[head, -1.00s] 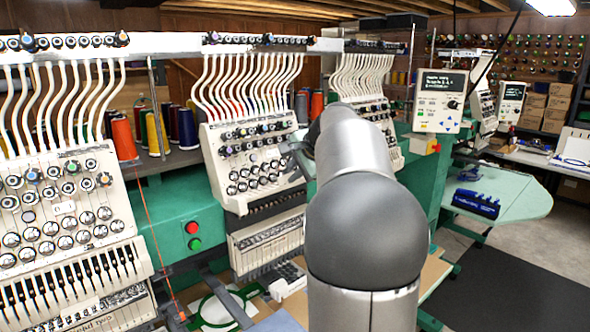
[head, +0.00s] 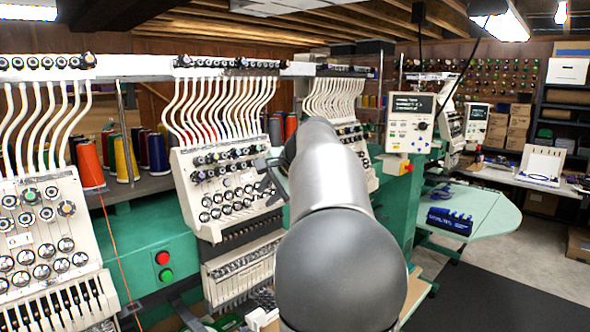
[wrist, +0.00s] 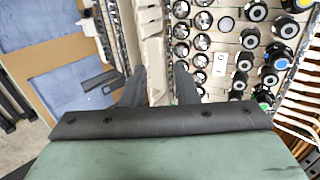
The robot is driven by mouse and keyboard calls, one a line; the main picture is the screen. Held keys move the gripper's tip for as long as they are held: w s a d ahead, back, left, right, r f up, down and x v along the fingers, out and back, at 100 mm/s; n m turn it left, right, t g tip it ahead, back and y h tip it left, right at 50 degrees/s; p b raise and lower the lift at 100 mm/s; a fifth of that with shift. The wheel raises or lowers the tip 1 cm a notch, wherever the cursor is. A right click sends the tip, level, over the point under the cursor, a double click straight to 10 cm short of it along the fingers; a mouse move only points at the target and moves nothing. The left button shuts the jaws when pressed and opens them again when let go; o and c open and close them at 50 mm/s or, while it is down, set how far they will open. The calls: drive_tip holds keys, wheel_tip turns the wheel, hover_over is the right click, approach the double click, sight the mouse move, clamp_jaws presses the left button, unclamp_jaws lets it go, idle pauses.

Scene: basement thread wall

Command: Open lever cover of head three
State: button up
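The middle embroidery head (head: 228,165) has a cream front with knobs, thread tubes above and a dark slotted strip (head: 252,226) below. I cannot read a number on it. My gripper (head: 272,182) is at the right edge of this head, mostly hidden behind my arm. In the wrist view my gripper (wrist: 160,88) has its two dark fingers apart. A cream strip (wrist: 152,45), perhaps the lever cover, lies between them beside the rows of round dials (wrist: 195,45). I cannot tell whether the fingers touch it. The cover's hinge does not show clearly.
Another head (head: 45,240) stands at the left, and a further head (head: 340,135) is partly behind my arm. A control panel (head: 410,122) hangs right of the arm. A green table (head: 480,208) holds blue items (head: 450,220). Floor is free at the lower right.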

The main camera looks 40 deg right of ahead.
drive_tip(key=b+v, duration=0.1)
drive_tip(key=v, duration=1.4)
drive_tip(key=shift+s+d+f, duration=0.2)
drive_tip(key=shift+s, duration=0.15)
drive_tip(key=s+a+f+n+g+y+b, duration=0.1)
drive_tip(key=a+f+n+g, duration=0.45)
drive_tip(key=a+f, duration=1.45)
drive_tip(key=s+a+f+n+g, duration=0.1)
drive_tip(key=s+a+f+n, duration=0.4)
drive_tip(key=s+f, duration=0.2)
drive_tip(key=s+a+f+n+g+h, duration=0.1)
drive_tip(key=s+a+f+n, duration=0.4)
drive_tip(key=f, duration=0.7)
drive_tip(key=s+n+b, duration=0.1)
drive_tip(key=s, duration=0.1)
drive_tip(key=shift+s+f+h, duration=0.3)
drive_tip(key=shift+s, duration=0.1)
drive_tip(key=shift+n, duration=0.25)
